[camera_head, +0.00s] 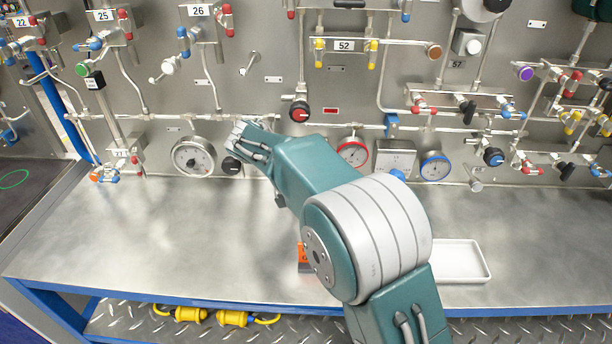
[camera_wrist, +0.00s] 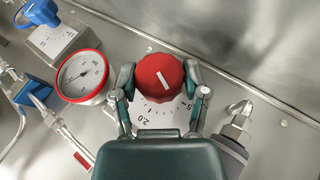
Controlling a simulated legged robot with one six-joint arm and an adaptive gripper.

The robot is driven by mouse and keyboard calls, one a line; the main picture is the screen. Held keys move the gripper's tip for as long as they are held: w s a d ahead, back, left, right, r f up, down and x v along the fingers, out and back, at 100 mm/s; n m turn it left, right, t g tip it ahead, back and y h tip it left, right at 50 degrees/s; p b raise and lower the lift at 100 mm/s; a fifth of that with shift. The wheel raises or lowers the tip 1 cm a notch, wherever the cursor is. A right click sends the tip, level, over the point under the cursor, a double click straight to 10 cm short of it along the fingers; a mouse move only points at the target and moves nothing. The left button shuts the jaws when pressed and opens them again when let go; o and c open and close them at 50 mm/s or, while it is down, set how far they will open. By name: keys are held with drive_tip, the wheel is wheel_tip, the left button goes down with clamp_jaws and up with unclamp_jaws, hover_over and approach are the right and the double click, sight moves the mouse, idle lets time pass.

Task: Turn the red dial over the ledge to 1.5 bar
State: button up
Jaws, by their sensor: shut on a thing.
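The red dial (camera_wrist: 153,70) is in the wrist view, a round knob with a white pointer line on its face. Printed scale figures show around its lower side, "2.0" at lower left and a partly covered figure ending in 5 at lower right. My gripper (camera_wrist: 159,82) is shut on the dial, one finger on each side. The pointer slants towards the lower right; I cannot tell its exact reading. In the head view my gripper (camera_head: 252,142) is at the panel just above the metal ledge (camera_head: 150,230), and my arm hides the dial.
A red-rimmed gauge (camera_wrist: 83,77) is left of the dial, with a blue handle (camera_wrist: 42,12) beyond it. A black knob (camera_head: 231,165) and a large gauge (camera_head: 194,157) are left of my gripper. A white tray (camera_head: 482,258) is on the ledge at right. The ledge's left is clear.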

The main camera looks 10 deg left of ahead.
drive_tip(key=shift+f, duration=0.2)
drive_tip(key=o, duration=1.1)
drive_tip(key=shift+a, duration=0.1)
drive_tip(key=shift+o, duration=0.2)
drive_tip(key=shift+a, duration=0.1)
drive_tip(key=shift+r, duration=0.1)
drive_tip(key=shift+r, duration=0.15)
drive_tip(key=v, duration=1.1)
drive_tip(key=shift+s+a, duration=0.2)
drive_tip(key=shift+a, duration=0.1)
drive_tip(key=shift+r, duration=0.15)
